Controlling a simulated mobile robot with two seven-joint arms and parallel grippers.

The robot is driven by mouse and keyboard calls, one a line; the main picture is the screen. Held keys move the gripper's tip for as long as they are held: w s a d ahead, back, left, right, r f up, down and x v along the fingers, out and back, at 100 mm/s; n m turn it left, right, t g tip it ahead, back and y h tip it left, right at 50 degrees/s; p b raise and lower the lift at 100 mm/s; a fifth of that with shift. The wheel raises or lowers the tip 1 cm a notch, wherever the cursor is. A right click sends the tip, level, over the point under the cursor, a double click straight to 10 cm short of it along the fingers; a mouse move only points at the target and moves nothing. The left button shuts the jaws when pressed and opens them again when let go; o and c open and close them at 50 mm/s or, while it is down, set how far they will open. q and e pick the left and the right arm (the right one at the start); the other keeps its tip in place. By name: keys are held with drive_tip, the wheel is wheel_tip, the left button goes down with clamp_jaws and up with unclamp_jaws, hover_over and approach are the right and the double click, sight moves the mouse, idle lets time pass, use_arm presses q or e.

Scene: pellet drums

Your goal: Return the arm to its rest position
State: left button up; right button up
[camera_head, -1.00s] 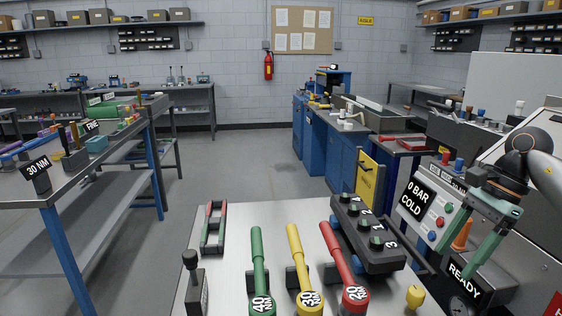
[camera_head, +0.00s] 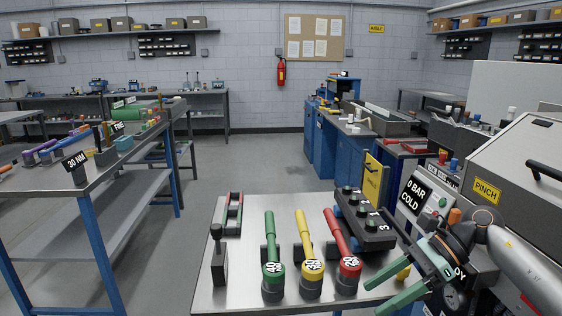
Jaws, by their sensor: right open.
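My right gripper (camera_head: 376,297) is at the lower right, its arm coming in from the right edge. Its two green fingers are spread apart and point left, over the right front edge of the steel table (camera_head: 226,298). Nothing shows between the fingers. On that table stand a green-handled wrench (camera_head: 270,240), a yellow-handled wrench (camera_head: 305,236) and a red-handled wrench (camera_head: 340,235). The fingers appear just right of the red one's base. My left gripper is not in view.
A black block with several knobs (camera_head: 365,225) sits behind my right gripper. The grey press with a PINCH label (camera_head: 487,191) stands close on the right. A bench (camera_head: 82,187) with tools is at left. The floor aisle (camera_head: 265,165) between is clear.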

drive_tip(key=s+a+m+t+y+p, duration=0.25)
drive_tip(key=a+m+t+y, duration=0.5)
drive_tip(key=a+m, duration=0.6)
drive_tip(key=s+d+f+m+t+h+p, duration=0.15)
drive_tip(key=d+f+m+t+h, duration=0.4)
drive_tip(key=m, duration=0.85)
drive_tip(key=s+d+f+m+t+h+p, duration=0.1)
drive_tip(key=s+d+f+m+t+h, duration=0.15)
drive_tip(key=f+m+h, duration=0.7)
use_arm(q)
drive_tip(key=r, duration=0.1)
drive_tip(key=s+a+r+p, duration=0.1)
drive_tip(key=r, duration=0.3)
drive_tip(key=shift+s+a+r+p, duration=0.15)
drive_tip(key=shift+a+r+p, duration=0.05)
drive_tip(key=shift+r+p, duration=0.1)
use_arm(e)
drive_tip(key=s+d+f+m+g, duration=0.3)
drive_tip(key=s+f+m+g, duration=0.2)
drive_tip(key=s+f+m, duration=0.7)
drive_tip(key=s+m, duration=0.2)
drive_tip(key=shift+s, duration=0.3)
drive_tip(key=shift+d+h, duration=0.1)
drive_tip(key=shift+h, duration=0.15)
